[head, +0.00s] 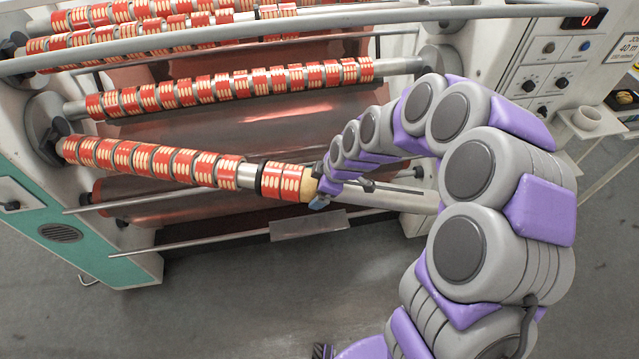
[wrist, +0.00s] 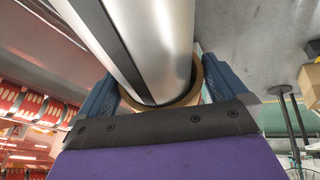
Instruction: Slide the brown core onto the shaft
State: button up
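The shaft (head: 246,177) shows as a short silver length between red-and-cream rolls in the head view. In the wrist view the silver shaft (wrist: 150,40), with a dark stripe, runs down into the brown core (wrist: 198,80). The core's rim surrounds the shaft. In the head view the core's tan end (head: 307,188) shows beside a red-and-cream band at my gripper (head: 319,191). The blue fingers of my gripper (wrist: 160,95) lie against both sides of the core and appear shut on it. The core's far side is hidden.
Several red-and-cream rolls (head: 150,160) sit along the shaft to the left. More loaded shafts (head: 230,88) lie above and behind. A control panel (head: 550,75) stands at the right. A thin rod (head: 190,240) runs below the shaft. The grey floor (head: 250,310) in front is clear.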

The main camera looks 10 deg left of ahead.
jog(key=p+v, duration=0.1)
jog(key=v, duration=1.6)
jog(key=shift+d+r, duration=0.1)
